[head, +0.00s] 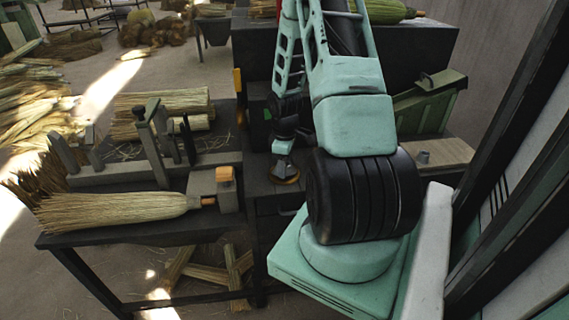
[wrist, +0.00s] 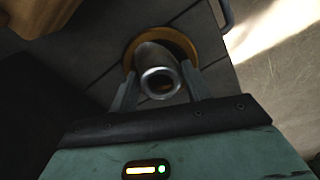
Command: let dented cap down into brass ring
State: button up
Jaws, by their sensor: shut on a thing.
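The dented cap (wrist: 156,56) is a dull grey metal tube with an open round end facing the wrist camera. My gripper (wrist: 161,82) is shut on it, one finger on each side. The brass ring (wrist: 187,41) lies beyond the cap on a dark surface, and its far arc shows around the cap. The cap and fingers hide its near part, so I cannot tell whether the cap's far end is inside it or above it. In the head view my gripper (head: 284,150) is small, just over the brass ring (head: 288,181); the cap is not clear there.
A workbench (head: 150,236) at left carries a broom (head: 110,210), upright grey posts (head: 155,140) and straw bundles (head: 165,101). A green box (head: 425,100) stands behind my arm at right. A small grey cylinder (head: 423,157) sits on a wooden board (head: 447,152).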

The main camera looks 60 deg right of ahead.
jog(key=o, duration=1)
jog(key=shift+r, duration=0.1)
notch_tip(320, 180, up, 8)
jog(key=p, duration=0.7)
jog(key=shift+p, duration=0.3)
dwell(0.6)
